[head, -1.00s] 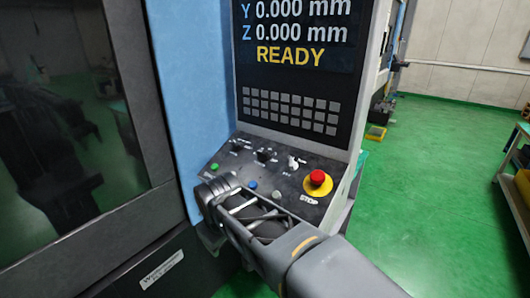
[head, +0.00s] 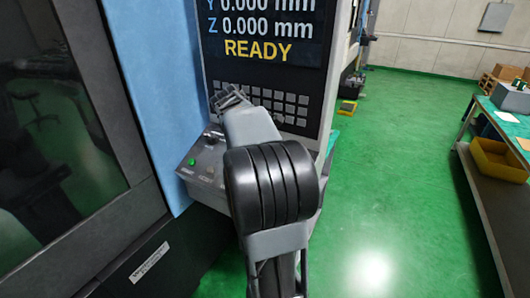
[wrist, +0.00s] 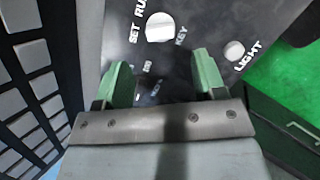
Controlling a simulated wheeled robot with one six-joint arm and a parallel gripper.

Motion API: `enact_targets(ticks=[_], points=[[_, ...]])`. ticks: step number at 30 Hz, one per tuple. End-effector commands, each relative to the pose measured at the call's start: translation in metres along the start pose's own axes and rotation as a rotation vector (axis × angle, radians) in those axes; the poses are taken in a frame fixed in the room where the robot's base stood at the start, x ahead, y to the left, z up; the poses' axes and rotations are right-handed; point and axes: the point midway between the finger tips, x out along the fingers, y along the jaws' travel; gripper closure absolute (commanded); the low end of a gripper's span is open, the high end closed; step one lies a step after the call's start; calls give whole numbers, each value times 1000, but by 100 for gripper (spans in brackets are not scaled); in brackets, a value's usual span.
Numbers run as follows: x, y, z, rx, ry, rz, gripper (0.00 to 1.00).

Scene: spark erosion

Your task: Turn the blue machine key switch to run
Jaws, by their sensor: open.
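The key switch (wrist: 160,27) shows in the wrist view as a pale round shape on the dark panel, beside the printed words SET, RUN and KEY. Its pointing direction cannot be made out. My gripper (wrist: 163,78) is open, with two green fingers apart and nothing between them; the switch lies beyond the fingertips, toward the top of the picture. In the head view my gripper (head: 233,96) is in front of the keypad, and my arm hides the key switch. The blue machine (head: 158,85) stands at the left with its screen reading READY.
A pale LIGHT button (wrist: 235,50) sits right of the key switch. The keypad (wrist: 27,88) is close on the left. A green button (head: 192,162) shows on the control panel. A workbench (head: 472,155) with a yellow bin (head: 500,160) stands right; green floor between is clear.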

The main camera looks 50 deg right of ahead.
Motion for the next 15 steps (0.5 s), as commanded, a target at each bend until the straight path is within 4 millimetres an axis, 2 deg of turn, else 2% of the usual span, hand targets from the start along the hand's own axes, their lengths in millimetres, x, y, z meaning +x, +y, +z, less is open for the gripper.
enact_targets(ticks=[6,15], points=[[39,0,1,0,0,-3,36],[68,0,0,1,1,0,36]])
